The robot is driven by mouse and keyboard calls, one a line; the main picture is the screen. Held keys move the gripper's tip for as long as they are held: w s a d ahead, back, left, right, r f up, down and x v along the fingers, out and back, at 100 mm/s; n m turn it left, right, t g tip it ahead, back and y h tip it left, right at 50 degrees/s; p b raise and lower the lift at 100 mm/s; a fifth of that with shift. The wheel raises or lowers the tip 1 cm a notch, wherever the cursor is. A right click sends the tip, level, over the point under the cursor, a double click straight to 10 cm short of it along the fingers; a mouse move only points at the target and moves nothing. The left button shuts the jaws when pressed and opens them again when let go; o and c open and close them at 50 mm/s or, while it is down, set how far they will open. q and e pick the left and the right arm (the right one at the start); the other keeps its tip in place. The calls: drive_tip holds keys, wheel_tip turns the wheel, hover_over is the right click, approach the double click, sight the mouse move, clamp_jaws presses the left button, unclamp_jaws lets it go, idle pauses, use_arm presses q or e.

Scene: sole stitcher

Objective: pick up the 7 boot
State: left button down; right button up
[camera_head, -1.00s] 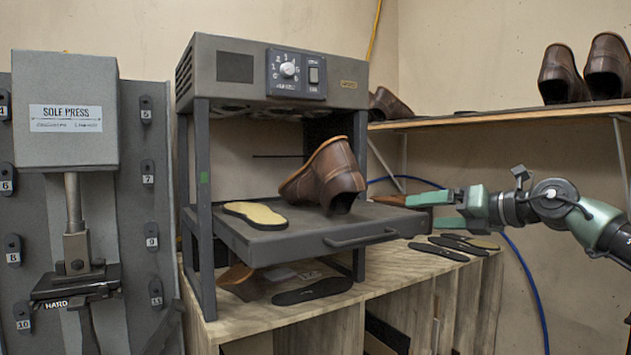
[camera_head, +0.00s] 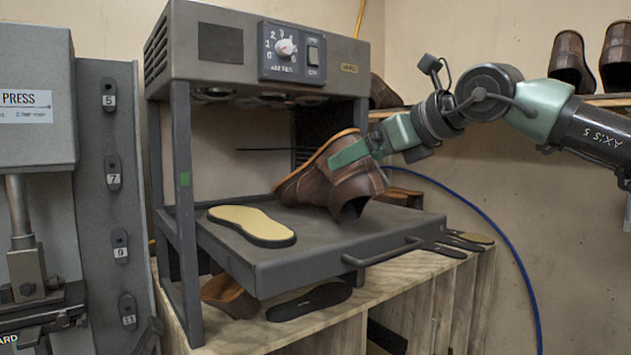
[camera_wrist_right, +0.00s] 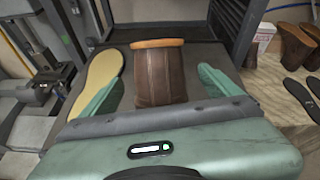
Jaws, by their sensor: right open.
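A brown leather boot (camera_head: 340,178) rests on the heater's grey tray (camera_head: 270,255), tilted with its tan sole edge up. No number is readable on it. My right gripper (camera_head: 358,152) is at the boot, with one green finger in front of its upper part. In the right wrist view, the boot (camera_wrist_right: 160,75) stands between the two spread fingers of the right gripper (camera_wrist_right: 158,90). Gaps show on both sides, the wider one on the right. The far finger is hidden in the head view. My left gripper is out of view.
A yellow-topped sole (camera_head: 252,224) lies left of the boot on the tray. The heater hood (camera_head: 250,55) and its posts surround the tray. A dark sole (camera_head: 310,301) lies below. A press (camera_head: 30,110) and a numbered sole board (camera_head: 105,200) stand at left.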

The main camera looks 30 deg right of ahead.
sight(325, 195)
drive_tip(key=p+x, duration=0.1)
drive_tip(key=x, duration=0.1)
drive_tip(key=p+x, duration=0.1)
drive_tip(key=x, duration=0.1)
drive_tip(key=p+x, duration=0.1)
drive_tip(key=x, duration=0.1)
drive_tip(key=shift+w+a+r+p, duration=0.2)
drive_tip(key=shift+w+p, duration=0.15)
drive_tip(key=shift+w+f, duration=0.1)
drive_tip(key=c, duration=1.9)
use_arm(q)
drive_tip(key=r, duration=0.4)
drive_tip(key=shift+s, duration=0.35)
use_arm(e)
drive_tip(key=shift+o, duration=0.2)
